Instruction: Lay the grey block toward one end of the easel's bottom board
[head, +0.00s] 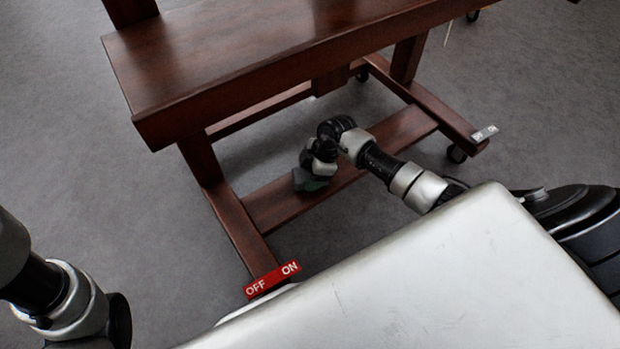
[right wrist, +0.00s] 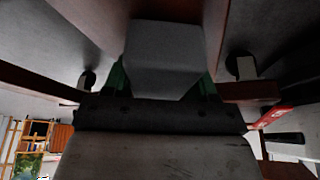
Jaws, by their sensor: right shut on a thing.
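The easel is dark reddish-brown wood. Its bottom board (head: 275,204) runs low between the two side feet, close above the floor. My right gripper (head: 312,182) is over the left half of this board, pointing down. It is shut on the grey block (right wrist: 163,55), which shows between the green-edged fingers in the right wrist view.
The easel's wide upper ledge (head: 270,65) overhangs behind my right gripper. Side feet (head: 240,230) bound the board at both ends; the right one has a caster (head: 456,153). The board right of the gripper (head: 398,130) is bare. Grey floor surrounds the easel.

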